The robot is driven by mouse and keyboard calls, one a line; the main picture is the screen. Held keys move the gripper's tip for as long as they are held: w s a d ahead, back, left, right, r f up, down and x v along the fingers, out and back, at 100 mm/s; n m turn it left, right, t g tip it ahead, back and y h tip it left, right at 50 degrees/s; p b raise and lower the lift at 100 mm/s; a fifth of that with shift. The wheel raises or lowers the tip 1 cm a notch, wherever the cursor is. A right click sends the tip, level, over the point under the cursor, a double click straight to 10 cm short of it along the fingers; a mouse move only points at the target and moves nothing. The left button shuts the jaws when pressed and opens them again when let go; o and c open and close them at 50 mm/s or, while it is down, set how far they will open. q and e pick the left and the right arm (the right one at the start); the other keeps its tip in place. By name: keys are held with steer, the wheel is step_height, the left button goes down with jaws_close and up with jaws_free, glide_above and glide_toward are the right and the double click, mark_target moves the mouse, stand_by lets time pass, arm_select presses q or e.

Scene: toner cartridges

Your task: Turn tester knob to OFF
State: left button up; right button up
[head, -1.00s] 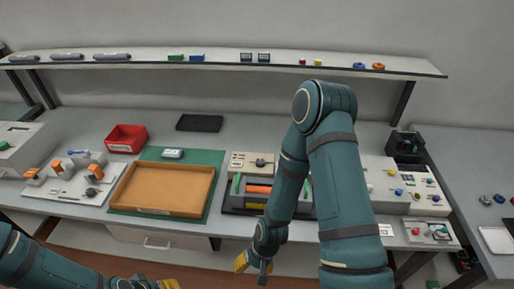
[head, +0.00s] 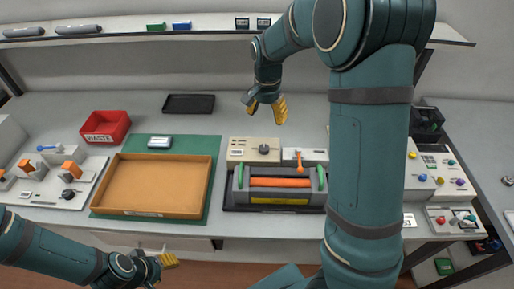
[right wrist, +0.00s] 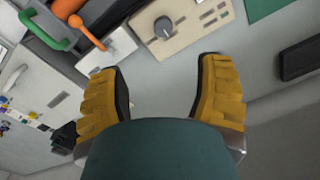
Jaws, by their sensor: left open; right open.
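The tester (head: 254,150) is a beige box with a dark round knob (head: 264,149) on its top, standing behind a dark cradle. In the right wrist view the knob (right wrist: 163,27) shows with a pale pointer mark, on the beige tester panel (right wrist: 182,22); its labels are too small to read. My right gripper (head: 266,108) is open and empty, in the air above and behind the tester. In the right wrist view its yellow fingers (right wrist: 162,85) are wide apart, with the knob beyond their tips. My left gripper (head: 165,260) is open and empty at the table's front edge.
An orange lever (head: 299,162) on a white unit stands right of the tester. In front is the dark cradle (head: 232,200) with an orange roller and green handles. A brown tray (head: 152,187), red WASTE bin (head: 106,127) and black tray (head: 189,104) lie left. A shelf (head: 215,30) runs behind.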

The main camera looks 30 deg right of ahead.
mark_target(264, 147)
arm_select(q)
steer(key=f+b, duration=0.2)
steer(key=f, duration=0.1)
steer(key=f+b, duration=0.1)
steer(key=shift+s+d+f, duration=0.15)
steer(key=shift+s, duration=0.1)
arm_select(e)
steer(key=f, duration=1.5)
steer(key=shift+w+f, duration=0.15)
steer(key=shift+w, duration=0.15)
jaws_close()
